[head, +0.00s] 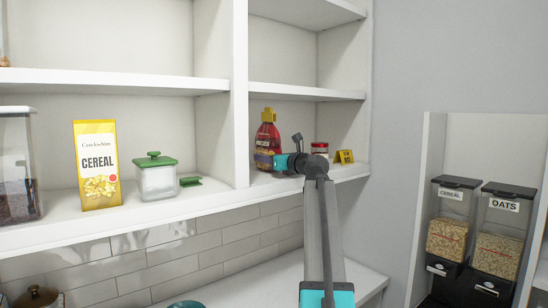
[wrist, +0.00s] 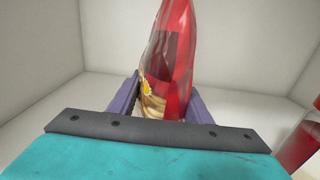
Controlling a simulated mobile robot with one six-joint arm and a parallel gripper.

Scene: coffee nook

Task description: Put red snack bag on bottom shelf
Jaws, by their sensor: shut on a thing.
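The red snack bag (wrist: 172,60) stands upright between the purple fingers of my gripper (wrist: 160,98), which is shut on it.
Right of my gripper stand a red-lidded jar (head: 320,149) and a small yellow sign (head: 344,156). A red object (wrist: 302,146) is close at the right in the wrist view. Left of the divider (head: 240,95) are a cereal bag (head: 98,165) and a green-lidded jar (head: 156,180).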

